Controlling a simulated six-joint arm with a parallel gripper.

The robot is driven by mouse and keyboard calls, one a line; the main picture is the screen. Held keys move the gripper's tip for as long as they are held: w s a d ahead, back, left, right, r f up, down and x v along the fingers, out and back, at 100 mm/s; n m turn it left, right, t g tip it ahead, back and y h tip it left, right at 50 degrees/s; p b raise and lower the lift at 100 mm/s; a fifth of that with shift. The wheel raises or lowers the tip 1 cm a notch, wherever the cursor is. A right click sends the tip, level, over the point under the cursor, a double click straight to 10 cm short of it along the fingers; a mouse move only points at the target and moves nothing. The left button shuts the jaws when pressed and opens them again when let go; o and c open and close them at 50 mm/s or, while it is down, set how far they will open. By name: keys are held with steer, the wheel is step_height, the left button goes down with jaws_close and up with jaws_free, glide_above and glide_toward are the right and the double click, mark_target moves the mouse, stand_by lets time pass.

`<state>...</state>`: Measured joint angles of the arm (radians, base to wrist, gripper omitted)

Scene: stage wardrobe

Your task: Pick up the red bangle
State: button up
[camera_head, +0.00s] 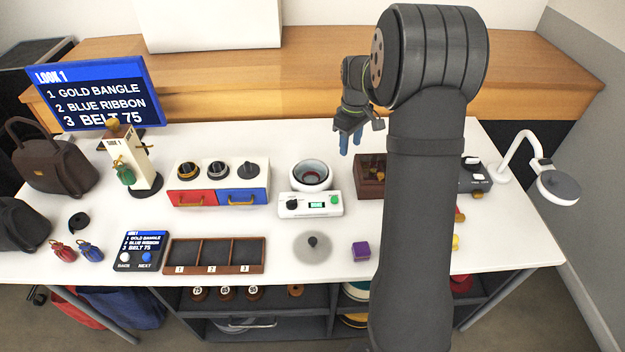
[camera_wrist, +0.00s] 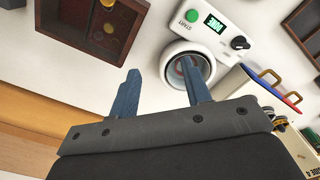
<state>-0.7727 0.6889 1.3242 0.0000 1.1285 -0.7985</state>
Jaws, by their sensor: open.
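My gripper (camera_head: 350,140) hangs above the back of the white table, to the right of and behind a white round bowl (camera_head: 298,181). Its two blue fingers are apart and empty in the wrist view (camera_wrist: 160,73). A dark reddish ring shows inside the bowl in the head view; I cannot tell for sure whether it is the red bangle. The bowl also shows in the wrist view (camera_wrist: 168,53), partly behind one finger. No other clear red bangle is visible, and my arm hides part of the table's right side.
A white device (camera_head: 310,206) with a green button is in front of the bowl. An open wooden box (camera_head: 369,188) holds small items. A red-and-blue drawer unit (camera_head: 192,198) stands left. A three-slot tray (camera_head: 214,269), a purple cube (camera_head: 361,250) and a lamp (camera_head: 558,186) are also there.

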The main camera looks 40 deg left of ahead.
steer(key=shift+c, duration=0.4)
steer(key=c, duration=0.6)
steer(key=shift+a, duration=0.1)
steer(key=t+y, duration=0.1)
steer(key=t, duration=0.1)
glide_toward(316, 173)
steer(key=shift+w+f+m, duration=0.2)
steer(key=shift+f+m, duration=0.2)
steer(key=shift+f, duration=0.65)
steer(key=shift+w+a+f, duration=0.1)
steer(key=shift+w+f, duration=0.1)
steer(key=shift+f, duration=0.8)
steer(key=shift+w+a+f, duration=0.1)
steer(key=shift+w+f, duration=0.1)
steer(key=shift+f, duration=0.85)
steer(key=shift+w+a+f, duration=0.1)
steer(key=shift+w+f, duration=0.05)
steer(key=shift+f, duration=0.85)
